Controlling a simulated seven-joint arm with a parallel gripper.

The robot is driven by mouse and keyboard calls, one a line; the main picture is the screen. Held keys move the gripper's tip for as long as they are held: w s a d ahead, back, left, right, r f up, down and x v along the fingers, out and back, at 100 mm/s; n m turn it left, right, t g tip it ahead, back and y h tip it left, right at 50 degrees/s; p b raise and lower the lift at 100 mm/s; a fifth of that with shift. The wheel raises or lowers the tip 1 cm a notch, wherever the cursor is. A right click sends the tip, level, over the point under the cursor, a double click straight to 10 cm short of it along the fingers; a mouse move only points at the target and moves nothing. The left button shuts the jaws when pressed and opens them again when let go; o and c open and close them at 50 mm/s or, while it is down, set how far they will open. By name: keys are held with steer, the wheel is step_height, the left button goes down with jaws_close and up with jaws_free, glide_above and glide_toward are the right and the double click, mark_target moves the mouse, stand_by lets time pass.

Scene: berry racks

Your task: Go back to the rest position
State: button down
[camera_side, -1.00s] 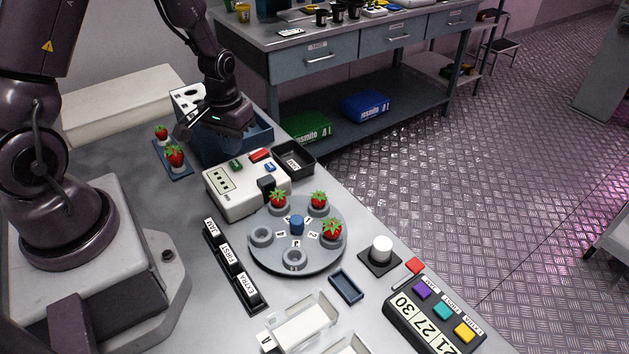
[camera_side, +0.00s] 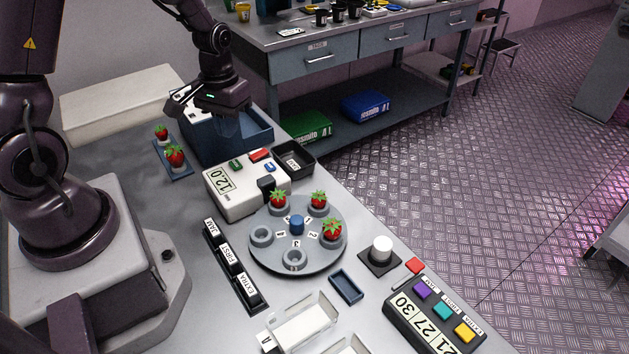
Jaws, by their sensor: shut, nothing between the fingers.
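My gripper (camera_side: 227,124) is shut and empty. It hangs above the blue open bin (camera_side: 200,152) at the back of the table, near the table's right edge. Its fingers are dark and hard to make out against the bin. No strawberry is held.
The grey round plate (camera_side: 265,257) bears several ring holders, some with strawberries. Two more strawberries stand on a small blue rack (camera_side: 181,171) left of the bin. Labelled black racks (camera_side: 236,268) lie in front.

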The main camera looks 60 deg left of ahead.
steer(key=s+d+r+m+t, duration=0.3)
steer(key=d+r, duration=0.3)
steer(key=r, duration=0.4)
steer(key=s+d+r+m+t, duration=0.2)
steer(key=s+d+r, duration=0.4)
steer(key=r, duration=0.5)
steer(key=shift+s+d+r+m+t, duration=0.25)
steer(key=shift+d+m+t, duration=0.2)
steer(key=shift+d, duration=0.3)
